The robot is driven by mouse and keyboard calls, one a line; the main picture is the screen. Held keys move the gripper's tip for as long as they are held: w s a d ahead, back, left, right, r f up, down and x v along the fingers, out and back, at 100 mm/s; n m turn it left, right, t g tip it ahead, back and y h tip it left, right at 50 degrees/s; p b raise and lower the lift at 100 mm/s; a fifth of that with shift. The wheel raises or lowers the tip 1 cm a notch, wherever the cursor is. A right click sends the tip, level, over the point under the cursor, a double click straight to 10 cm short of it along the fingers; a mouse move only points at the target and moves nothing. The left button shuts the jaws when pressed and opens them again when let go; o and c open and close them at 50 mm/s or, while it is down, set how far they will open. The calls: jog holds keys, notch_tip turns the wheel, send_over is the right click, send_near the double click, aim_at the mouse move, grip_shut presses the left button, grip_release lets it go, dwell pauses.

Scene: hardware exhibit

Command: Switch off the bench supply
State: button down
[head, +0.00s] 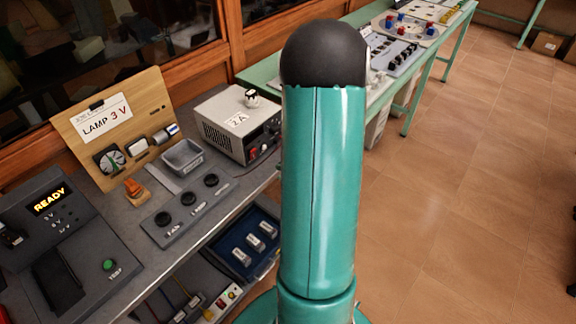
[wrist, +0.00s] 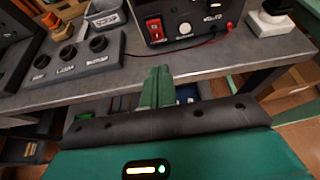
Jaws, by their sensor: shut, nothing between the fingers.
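The bench supply (head: 228,120) is a pale grey box with a dark front, standing on the grey bench right of the wooden lamp board. Its front also shows at the top of the wrist view (wrist: 180,10). A red rocker switch (wrist: 154,30) sits at the left of that front, beside a white round knob (wrist: 185,28). I cannot tell which way the rocker is pressed. My gripper (wrist: 158,72) is shut and empty, its green fingers in front of the bench edge, below and apart from the switch. My arm hides the gripper in the head view.
A panel with black knobs (head: 188,208) and a grey tray (head: 182,157) stand left of the supply. A red lead (wrist: 205,44) lies along the bench front. A blue drawer (head: 243,243) is below the bench edge. Open floor (head: 450,210) lies right.

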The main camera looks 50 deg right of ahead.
aim_at(254, 152)
jog(key=w, duration=0.2)
jog(key=w+f, duration=0.1)
jog(key=w, duration=0.5)
jog(key=shift+w+a+f, duration=0.15)
jog(key=shift+w, duration=0.4)
jog(key=shift+r, duration=0.2)
jog(key=shift+w+r+g, duration=0.2)
jog(key=shift+w+g, duration=0.1)
jog(key=shift+f, duration=0.1)
jog(key=shift+r, duration=0.8)
